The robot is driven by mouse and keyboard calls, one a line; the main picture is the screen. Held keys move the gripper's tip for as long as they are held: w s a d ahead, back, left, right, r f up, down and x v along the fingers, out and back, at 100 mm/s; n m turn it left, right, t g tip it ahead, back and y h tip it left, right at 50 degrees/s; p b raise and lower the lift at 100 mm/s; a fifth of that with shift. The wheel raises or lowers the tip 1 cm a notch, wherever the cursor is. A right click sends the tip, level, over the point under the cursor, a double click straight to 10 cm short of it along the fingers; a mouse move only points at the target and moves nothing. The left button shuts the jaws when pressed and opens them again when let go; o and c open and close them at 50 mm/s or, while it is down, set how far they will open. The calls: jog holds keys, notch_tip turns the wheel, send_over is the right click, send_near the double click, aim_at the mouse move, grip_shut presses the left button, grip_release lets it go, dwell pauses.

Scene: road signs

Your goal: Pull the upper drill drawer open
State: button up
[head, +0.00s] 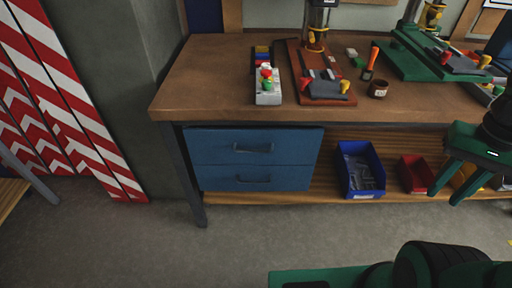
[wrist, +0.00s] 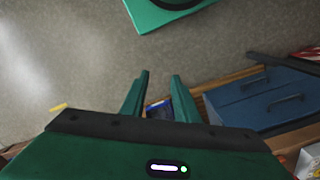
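The upper drawer (head: 228,147) is the top one of two blue drawers under the workbench, with a dark bar handle (head: 253,148). It looks shut, its front flush above the lower drawer (head: 270,180). In the wrist view the blue drawer unit (wrist: 262,101) shows at the right, with both handles in sight. My gripper (head: 444,197) is at the right of the head view, well to the right of the drawers and apart from them. Its two green fingers (wrist: 156,98) are spread with nothing between them that they touch.
A blue bin (head: 346,190) and a red bin (head: 414,174) stand on the lower shelf right of the drawers. A table leg (head: 193,190) is left of them. Drill presses and tools stand on the wooden top (head: 205,75).

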jog(key=t+y, duration=0.7)
jog(key=y, duration=0.9)
send_near(256, 150)
jog(key=shift+m+h, duration=0.3)
jog(key=x, duration=1)
jog(key=shift+w, duration=0.15)
grip_shut()
